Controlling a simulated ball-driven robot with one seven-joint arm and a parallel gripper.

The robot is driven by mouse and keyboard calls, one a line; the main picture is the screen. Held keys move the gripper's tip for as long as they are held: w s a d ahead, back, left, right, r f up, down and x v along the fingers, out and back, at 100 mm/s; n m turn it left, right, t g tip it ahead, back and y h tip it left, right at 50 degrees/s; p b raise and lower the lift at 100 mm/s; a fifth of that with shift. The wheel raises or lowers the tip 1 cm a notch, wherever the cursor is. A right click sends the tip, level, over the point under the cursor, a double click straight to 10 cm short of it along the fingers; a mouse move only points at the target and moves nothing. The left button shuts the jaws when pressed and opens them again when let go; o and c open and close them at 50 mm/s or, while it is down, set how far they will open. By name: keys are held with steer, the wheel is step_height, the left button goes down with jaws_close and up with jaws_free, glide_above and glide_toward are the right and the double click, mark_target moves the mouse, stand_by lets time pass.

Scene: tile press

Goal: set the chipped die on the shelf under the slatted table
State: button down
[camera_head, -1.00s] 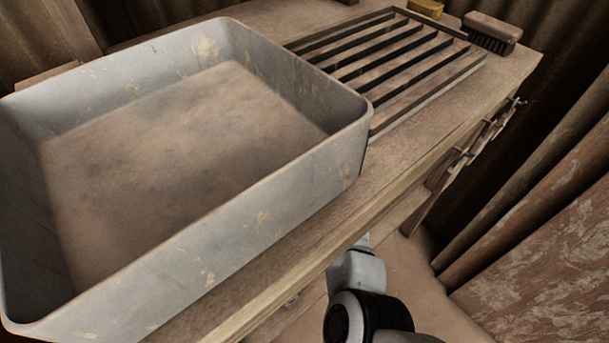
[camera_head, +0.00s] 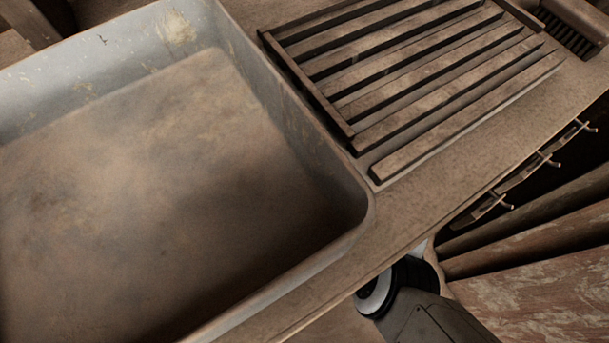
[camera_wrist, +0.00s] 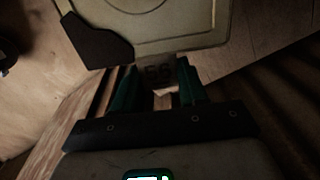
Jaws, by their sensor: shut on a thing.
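In the wrist view a pale block with a raised ring, which looks like the chipped die (camera_wrist: 172,30), fills the top middle; a dark angular patch marks its left corner. My gripper (camera_wrist: 157,85) is shut on its near edge, with a green-padded finger on each side and dark lettering between them. The slatted table (camera_head: 440,180) is in the head view, its slats on top at the upper right. The die and gripper are not visible in the head view; my arm passes below the table's front edge. I cannot clearly make out the shelf.
A large grey tray (camera_head: 365,205) stands on the tabletop left of the slats. A brush (camera_head: 577,22) lies at the far right end. Several hooks (camera_head: 545,158) stick out along the front edge. Corrugated panels (camera_head: 540,225) stand at the lower right, close to my arm.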

steer(key=n, duration=0.4)
steer(key=shift+w+r, duration=0.1)
steer(key=shift+r, duration=0.15)
steer(key=n, duration=0.3)
steer(key=shift+d+r+n, duration=0.1)
steer(key=shift+r+n, duration=0.05)
steer(key=shift+n, duration=0.15)
steer(key=n, duration=0.3)
steer(key=shift+w+r+n, duration=0.1)
steer(key=shift+r+n, duration=0.05)
steer(key=shift+n, duration=0.15)
steer(key=shift+d+r+n, duration=0.1)
steer(key=shift+r+n, duration=0.05)
steer(key=shift+n, duration=1.85)
